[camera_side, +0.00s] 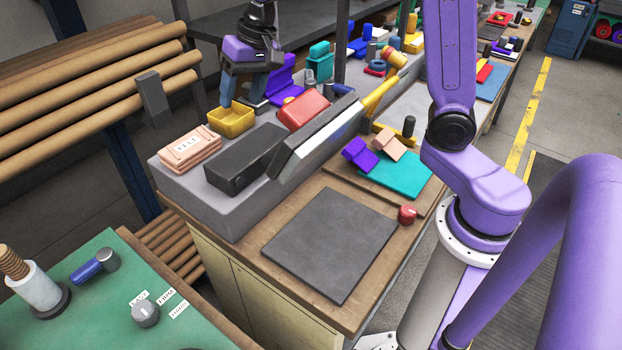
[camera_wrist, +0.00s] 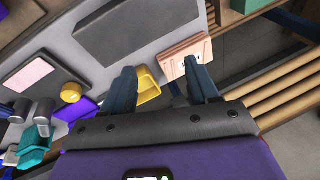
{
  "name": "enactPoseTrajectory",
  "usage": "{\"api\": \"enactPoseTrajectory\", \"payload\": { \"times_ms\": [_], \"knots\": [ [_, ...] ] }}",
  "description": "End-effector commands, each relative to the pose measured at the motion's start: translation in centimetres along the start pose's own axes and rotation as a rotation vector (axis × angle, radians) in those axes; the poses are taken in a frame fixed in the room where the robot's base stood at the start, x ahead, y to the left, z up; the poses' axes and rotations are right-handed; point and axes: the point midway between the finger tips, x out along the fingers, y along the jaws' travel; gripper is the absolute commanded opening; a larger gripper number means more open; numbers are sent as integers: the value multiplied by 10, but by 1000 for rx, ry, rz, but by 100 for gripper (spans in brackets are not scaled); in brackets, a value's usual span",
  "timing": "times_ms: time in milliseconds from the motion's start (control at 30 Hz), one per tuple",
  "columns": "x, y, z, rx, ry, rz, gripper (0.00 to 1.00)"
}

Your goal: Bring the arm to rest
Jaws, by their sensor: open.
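My gripper (camera_side: 241,101) hangs at the back of the grey bench with its blue fingers pointing down, open and with nothing held. It also shows in the wrist view (camera_wrist: 160,70), fingers spread apart. The small yellow bin (camera_side: 231,121) lies just in front of the fingers in the side view; in the wrist view the left finger partly covers it (camera_wrist: 147,88). A stack of pink blocks with a white label (camera_side: 188,150) sits to the left on the bench; in the wrist view it shows (camera_wrist: 181,54) partly behind the right finger.
Long brown rolls (camera_side: 85,75) rest on a rack at left. The dark grey mat (camera_side: 330,243) in front is bare.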

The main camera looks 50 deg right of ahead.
Motion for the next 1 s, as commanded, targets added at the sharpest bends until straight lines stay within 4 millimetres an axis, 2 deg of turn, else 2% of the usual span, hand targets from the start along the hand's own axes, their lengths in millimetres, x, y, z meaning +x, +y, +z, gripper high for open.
{"api": "enactPoseTrajectory", "payload": {
  "times_ms": [33,100,300,500,600,667,733,833,1000],
  "knots": [
    [-9,-17,16,-85,9,-38,59],
    [-19,-37,37,-198,22,-88,59],
    [-52,-82,105,-511,56,-237,59],
    [-88,-107,178,-810,95,-397,59],
    [-106,-109,215,-951,112,-475,59],
    [-110,-102,237,-1032,105,-496,59],
    [-101,-78,260,-1121,62,-465,59],
    [-76,-25,282,-1220,-42,-341,59],
    [-44,56,297,-1297,-201,-112,59]
  ]
}}
